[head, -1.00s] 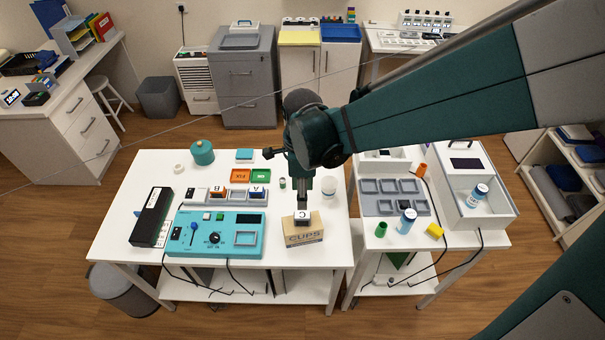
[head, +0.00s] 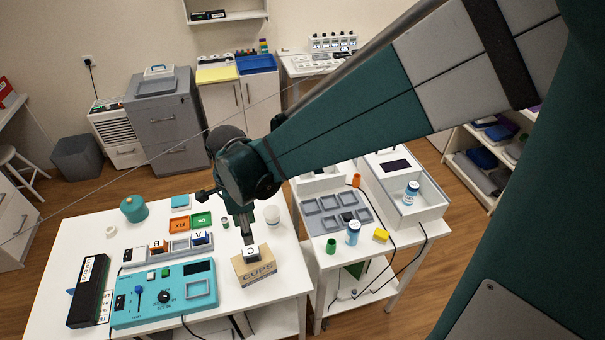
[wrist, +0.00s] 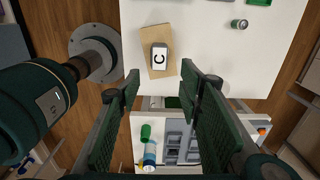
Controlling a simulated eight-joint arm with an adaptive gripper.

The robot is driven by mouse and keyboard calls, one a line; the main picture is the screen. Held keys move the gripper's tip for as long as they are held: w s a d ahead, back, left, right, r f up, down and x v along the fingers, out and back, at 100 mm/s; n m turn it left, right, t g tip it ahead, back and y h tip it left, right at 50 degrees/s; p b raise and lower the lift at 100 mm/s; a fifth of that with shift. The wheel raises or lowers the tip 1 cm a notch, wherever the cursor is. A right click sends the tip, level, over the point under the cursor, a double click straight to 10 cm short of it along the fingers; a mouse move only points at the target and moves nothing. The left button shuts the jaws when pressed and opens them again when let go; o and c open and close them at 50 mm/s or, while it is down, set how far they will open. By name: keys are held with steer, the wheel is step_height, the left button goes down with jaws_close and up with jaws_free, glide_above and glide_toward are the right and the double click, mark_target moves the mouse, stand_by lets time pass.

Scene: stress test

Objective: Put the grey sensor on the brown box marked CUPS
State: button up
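The grey sensor (head: 251,252), a small block with a white top marked C, lies on top of the brown box (head: 258,273) marked CUPS. In the wrist view the sensor (wrist: 159,57) rests on the box's brown top (wrist: 155,32), near the edge closest to my fingers. My gripper (head: 247,238) is just above the sensor in the head view. In the wrist view its two fingers (wrist: 160,72) are spread wide, with the sensor lying beyond and between the tips. I see no finger touching it; the exact gap is hard to tell.
A teal panel (head: 165,293) stands left of the box, with a grey rack (head: 170,249) of blocks marked A and B behind it. A white cup (head: 272,214) is behind the box. The side table on the right holds a grey tray (head: 335,213) and a blue-and-white bottle (head: 353,232).

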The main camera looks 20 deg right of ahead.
steer(key=s+d+r+n+t, duration=0.3)
steer(key=s+d+r+n, duration=0.2)
steer(key=d+r+n, duration=0.3)
steer(key=s+d+r+n+t, duration=0.4)
steer(key=d+r+n, duration=0.3)
steer(key=d, duration=0.7)
steer(key=s+n, duration=0.1)
steer(key=n, duration=0.1)
steer(key=shift+s+r+n, duration=0.15)
steer(key=shift+r+n, duration=0.2)
steer(key=shift+n, duration=0.05)
